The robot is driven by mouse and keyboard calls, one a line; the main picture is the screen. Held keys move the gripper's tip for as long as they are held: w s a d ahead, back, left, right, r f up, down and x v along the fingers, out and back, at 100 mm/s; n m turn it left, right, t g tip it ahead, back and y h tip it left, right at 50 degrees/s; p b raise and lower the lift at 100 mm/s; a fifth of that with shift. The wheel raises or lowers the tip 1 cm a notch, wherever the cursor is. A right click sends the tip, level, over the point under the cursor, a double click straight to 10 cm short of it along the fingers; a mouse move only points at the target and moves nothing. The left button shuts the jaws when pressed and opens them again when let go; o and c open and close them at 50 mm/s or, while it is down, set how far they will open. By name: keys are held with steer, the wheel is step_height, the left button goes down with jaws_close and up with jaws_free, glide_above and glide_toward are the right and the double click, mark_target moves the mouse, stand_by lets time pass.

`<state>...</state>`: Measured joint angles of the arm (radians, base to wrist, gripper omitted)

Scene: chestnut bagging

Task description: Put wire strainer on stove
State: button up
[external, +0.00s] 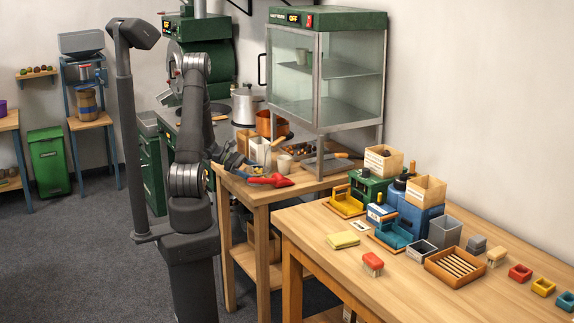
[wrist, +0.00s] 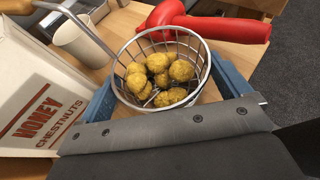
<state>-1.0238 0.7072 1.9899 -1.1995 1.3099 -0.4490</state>
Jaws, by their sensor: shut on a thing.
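The wire strainer (wrist: 205,60) is a round metal mesh basket holding several yellowish peeled chestnuts (wrist: 158,63) in the wrist view. My gripper (wrist: 165,85) has blue fingers on both sides of the basket and is shut on the strainer. In the external view my gripper (external: 233,162) is low over the near left part of the wooden worktable; the strainer is too small to make out there. What looks like the stove (external: 172,118), with a dark pan on it, stands behind my arm and is partly hidden by it.
A red tool (external: 270,180) lies at the table edge beside the strainer. A white chestnut bag (wrist: 35,90) and a pale cup (wrist: 82,40) stand close on the left in the wrist view. A steel pot (external: 247,105), copper pan (external: 270,124) and glass cabinet (external: 350,80) stand further back.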

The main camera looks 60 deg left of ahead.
steer(key=shift+r, duration=0.15)
steer(key=shift+r, duration=0.6)
steer(key=shift+s+a+r, duration=0.2)
steer(key=shift+r, duration=0.35)
steer(key=shift+s+a+r, duration=0.15)
steer(key=shift+a+r, duration=0.05)
steer(key=shift+r, duration=0.3)
steer(key=s+a, duration=1.2)
steer(key=w+a+r+n+t+y, duration=0.3)
steer(key=w+a+r+n+y, duration=0.3)
steer(key=a, duration=0.4)
steer(key=w+a+r+n+y, duration=0.3)
steer(key=a+r+n+y, duration=0.55)
steer(key=r, duration=0.25)
steer(key=w+d+n+g+y, duration=0.1)
steer(key=w+d, duration=0.4)
steer(key=d, duration=0.3)
steer(key=w+d+r+n+g+y, duration=0.1)
steer(key=w+d+y, duration=0.1)
steer(key=w+d, duration=0.3)
steer(key=d, duration=0.2)
steer(key=shift+w+d, duration=0.15)
steer(key=shift+d, duration=0.25)
